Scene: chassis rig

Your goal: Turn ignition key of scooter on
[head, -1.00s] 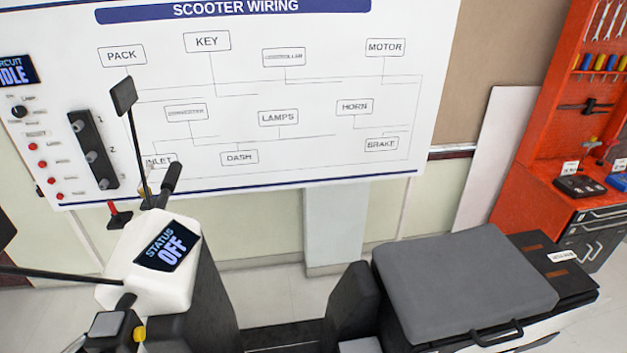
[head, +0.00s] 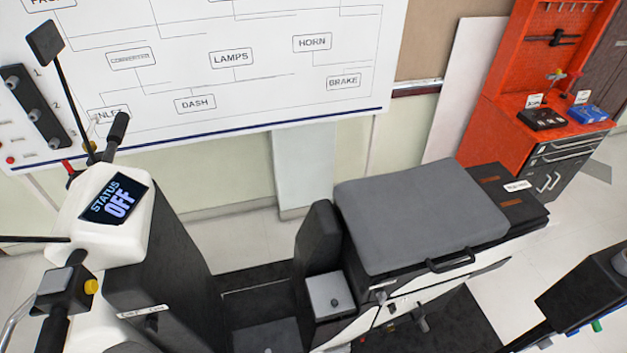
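The scooter stands in the lower part of the head view, with its white handlebar housing (head: 110,240) at the left. Its display (head: 117,198) reads "STATUS OFF". A small white label (head: 143,311) sits on the dark front column (head: 165,270), with a small dark part just below it; the lettering is too small to read. I cannot make out an ignition key. The grey seat (head: 420,215) is at the centre right. Neither of my grippers is in view.
The wiring board (head: 240,90) hangs behind the scooter. A mirror (head: 45,42) rises above the handlebar. A grey box (head: 330,295) with a dark knob sits before the seat. An orange tool cabinet (head: 480,125) stands at the back right. A dark object (head: 590,290) is at lower right.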

